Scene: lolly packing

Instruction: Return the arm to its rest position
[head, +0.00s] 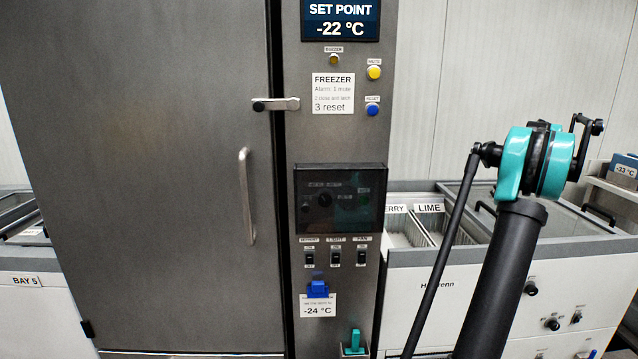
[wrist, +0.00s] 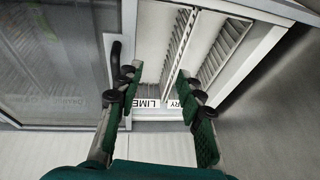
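My arm (head: 535,165) stands at the right of the head view, bent at a teal joint, with a thin dark link running down to the left. My gripper (wrist: 159,80) shows in the wrist view with its two green fingers apart and nothing between them. It is over or near the chest freezer's compartments labelled LIME and, partly hidden, one ending in RY. I cannot tell its height above them. My gripper cannot be made out in the head view.
An upright freezer with a closed door (head: 150,180) and a control column (head: 340,140) stand left of my arm. The chest freezer (head: 440,275) with the LIME compartment (head: 434,222) is behind the arm. A sliding lid (wrist: 60,65) lies left in the wrist view.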

